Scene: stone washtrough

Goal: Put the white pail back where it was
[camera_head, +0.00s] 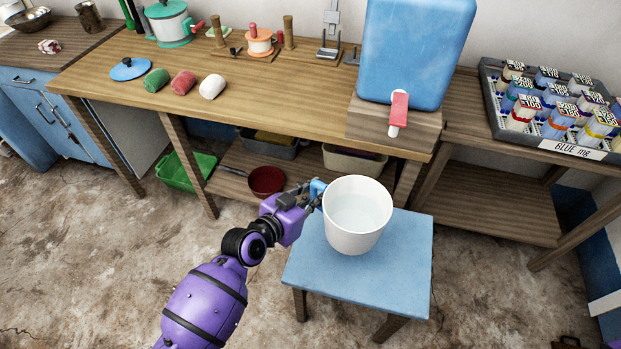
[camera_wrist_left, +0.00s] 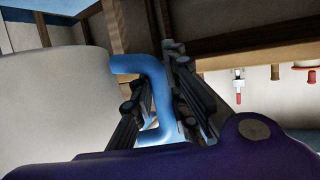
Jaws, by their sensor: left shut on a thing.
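The white pail (camera_head: 345,238) holds clear water and stands upright over the blue stool (camera_head: 310,265). I cannot tell whether its base touches the stool top. My left gripper (camera_head: 314,194) is at the pail's left side, shut on its blue handle. In the left wrist view the blue handle (camera_wrist_left: 153,90) runs between the dark fingers, and the pale pail wall (camera_wrist_left: 50,100) fills the left side. My right gripper is not in view.
Behind the stool is a wooden bench (camera_head: 290,95) with a blue tank (camera_head: 415,50) and its red-and-white tap (camera_head: 398,110). A grey bottle tray (camera_head: 500,115) is at right. A red pan (camera_head: 266,181) sits on the low shelf. Floor left of the stool is clear.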

